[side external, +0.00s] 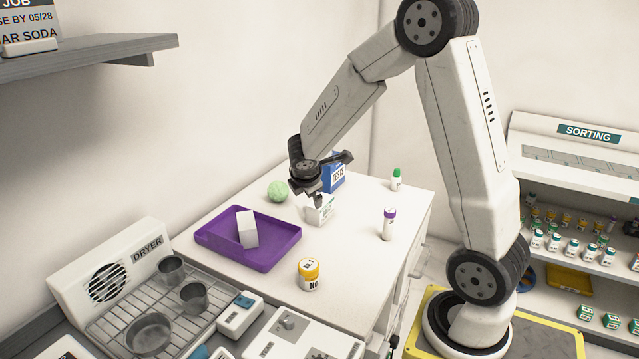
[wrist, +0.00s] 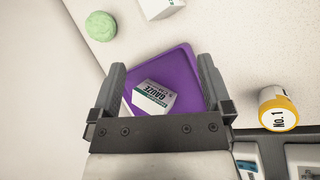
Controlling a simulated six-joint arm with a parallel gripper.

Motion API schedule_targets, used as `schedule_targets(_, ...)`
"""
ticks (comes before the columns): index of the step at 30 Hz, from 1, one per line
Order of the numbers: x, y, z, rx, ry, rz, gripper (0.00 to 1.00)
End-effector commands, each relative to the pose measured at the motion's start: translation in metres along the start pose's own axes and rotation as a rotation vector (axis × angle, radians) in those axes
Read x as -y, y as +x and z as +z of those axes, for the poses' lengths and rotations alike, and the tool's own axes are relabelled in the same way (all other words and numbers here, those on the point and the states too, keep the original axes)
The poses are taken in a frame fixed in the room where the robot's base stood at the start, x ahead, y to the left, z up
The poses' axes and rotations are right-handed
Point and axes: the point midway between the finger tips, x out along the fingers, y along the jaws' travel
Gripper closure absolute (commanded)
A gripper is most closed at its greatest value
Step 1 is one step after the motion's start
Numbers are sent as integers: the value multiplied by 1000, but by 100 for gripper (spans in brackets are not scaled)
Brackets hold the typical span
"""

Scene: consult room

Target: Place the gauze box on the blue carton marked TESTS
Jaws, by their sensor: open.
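The gauze box (wrist: 153,97) is white with a green-edged GAUZE label and lies in the purple tray (wrist: 183,62). In the side view the box (side external: 248,229) shows as a plain white block, tilted inside the tray (side external: 272,260). The blue carton marked TESTS (side external: 338,172) stands at the back of the counter, partly hidden behind my gripper (side external: 312,190). My gripper is open and empty, above the counter to the right of the tray. In the wrist view the gauze box appears between the fingers (wrist: 162,66), beyond them and untouched.
Another white box with green print (side external: 320,211) stands just below my gripper. A green ball (side external: 278,191), a yellow-capped No. 1 jar (side external: 308,274), a purple-capped bottle (side external: 389,224) and a green-capped bottle (side external: 396,180) stand around. A drying rack (side external: 150,310) is front left.

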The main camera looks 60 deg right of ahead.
Motion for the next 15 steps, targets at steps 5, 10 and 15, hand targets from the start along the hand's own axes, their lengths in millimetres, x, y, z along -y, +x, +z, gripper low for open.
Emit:
schedule_targets(5, 42, -26, -30, -101, 235, -98, 0)
schedule_targets(10, 80, -49, -55, -175, 463, -203, 0)
schedule_targets(15, 118, -73, -76, -229, 690, -316, 0)
